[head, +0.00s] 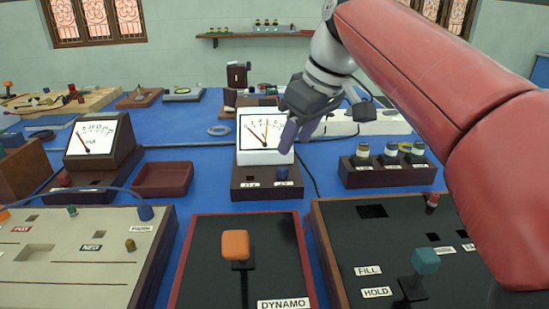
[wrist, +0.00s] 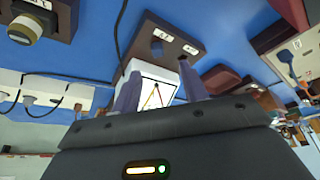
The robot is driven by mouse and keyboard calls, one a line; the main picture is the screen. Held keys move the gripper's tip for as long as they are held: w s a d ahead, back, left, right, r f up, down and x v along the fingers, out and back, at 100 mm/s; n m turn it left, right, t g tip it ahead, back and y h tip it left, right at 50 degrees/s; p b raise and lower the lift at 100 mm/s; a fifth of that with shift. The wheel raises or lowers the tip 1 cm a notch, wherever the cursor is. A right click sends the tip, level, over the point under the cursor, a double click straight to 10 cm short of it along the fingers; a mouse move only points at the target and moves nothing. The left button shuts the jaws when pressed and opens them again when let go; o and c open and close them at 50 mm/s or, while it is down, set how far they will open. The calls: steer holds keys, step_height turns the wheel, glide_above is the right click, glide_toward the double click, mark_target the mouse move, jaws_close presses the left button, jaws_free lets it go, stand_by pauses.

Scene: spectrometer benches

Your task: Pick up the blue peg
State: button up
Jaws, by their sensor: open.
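A blue peg-like piece (head: 145,212) stands on the right edge of the beige panel at the left, with a thin blue cable at it. It also shows in the wrist view (wrist: 285,57) at the right. A small dark blue knob (head: 281,173) sits on the base of the white dial meter (head: 265,156). I cannot tell for certain which is the blue peg. My gripper (head: 297,138) is open and empty, its purple fingers in front of the meter's right side. In the wrist view the fingers (wrist: 158,72) are spread before the dial.
The black DYNAMO panel (head: 205,270) with an orange-topped lever (head: 235,245) stands in front. The FILL/HOLD panel (head: 345,235) with a teal-topped lever (head: 425,260) is at right. A red-brown tray (head: 162,179) and another meter (head: 92,138) stand left. Blue bench shows between them.

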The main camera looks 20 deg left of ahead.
mark_target(284, 169)
steer(key=b+x, duration=0.1)
steer(key=x, duration=0.6)
steer(key=shift+w+f, duration=0.2)
steer(key=shift+f, duration=0.2)
jaws_close()
